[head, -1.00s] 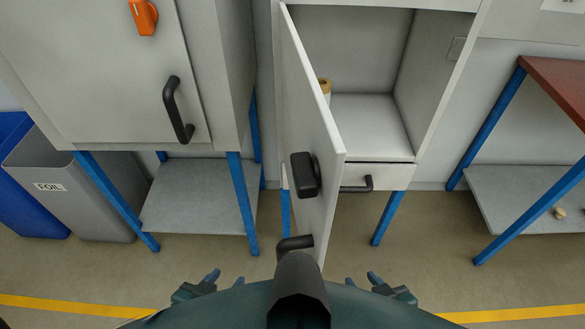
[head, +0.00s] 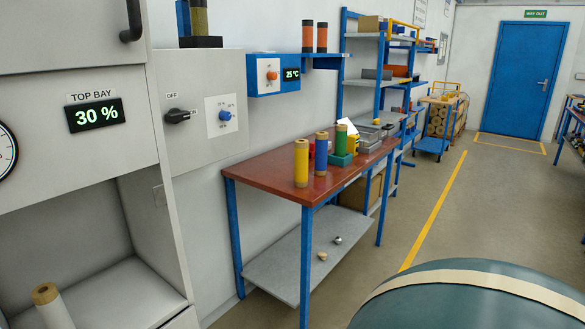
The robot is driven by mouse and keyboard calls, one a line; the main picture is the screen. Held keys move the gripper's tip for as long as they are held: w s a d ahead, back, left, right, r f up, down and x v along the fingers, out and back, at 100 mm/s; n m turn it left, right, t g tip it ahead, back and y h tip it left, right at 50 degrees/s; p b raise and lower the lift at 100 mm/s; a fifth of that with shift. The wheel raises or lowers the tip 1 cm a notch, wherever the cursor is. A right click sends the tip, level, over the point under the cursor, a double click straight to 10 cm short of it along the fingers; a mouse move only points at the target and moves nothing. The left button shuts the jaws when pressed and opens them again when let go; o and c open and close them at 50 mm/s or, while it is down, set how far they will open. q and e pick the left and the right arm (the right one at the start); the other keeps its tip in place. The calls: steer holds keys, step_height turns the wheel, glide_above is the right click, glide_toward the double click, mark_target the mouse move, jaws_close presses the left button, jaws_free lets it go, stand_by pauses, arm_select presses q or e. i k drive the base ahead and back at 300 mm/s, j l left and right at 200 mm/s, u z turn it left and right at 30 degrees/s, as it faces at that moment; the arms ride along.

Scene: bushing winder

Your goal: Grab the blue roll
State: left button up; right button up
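The blue roll (head: 321,156) stands upright on the red-brown table top (head: 262,166), between a yellow roll (head: 301,164) on its left and a green roll (head: 340,141) on its right. The green roll stands in a green holder. The blue roll has a tan core showing at its top. Neither of my grippers shows in the head view now.
A white roll (head: 52,307) stands in the open cabinet bay at lower left. Trays (head: 372,135) sit at the table's far end. A lower shelf (head: 300,262) holds two small pieces. The floor (head: 450,215) right of the table is clear up to the blue door (head: 521,66).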

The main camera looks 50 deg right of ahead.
mark_target(321, 139)
steer(key=k+z, duration=0.1)
steer(key=z, duration=0.25)
steer(key=l+z, duration=0.15)
steer(key=z, duration=0.2)
steer(key=k+l+z, duration=0.15)
steer(key=z, duration=0.2)
steer(key=i+j+z, duration=0.1)
steer(key=z, duration=0.3)
steer(key=j+z, duration=0.45)
steer(key=i+l, duration=0.1)
steer(key=l, duration=0.4)
steer(key=i+l, duration=0.3)
steer(key=i, duration=0.2)
steer(key=i+l, duration=0.3)
steer(key=i, duration=0.2)
steer(key=i+l, duration=0.3)
steer(key=i, duration=0.2)
steer(key=i+l, duration=0.35)
steer(key=i, duration=0.15)
steer(key=i+l, duration=0.3)
steer(key=i, duration=0.2)
steer(key=i+l+u, duration=0.25)
steer(key=u, duration=0.2)
steer(key=i+l+u, duration=0.3)
steer(key=u, duration=0.2)
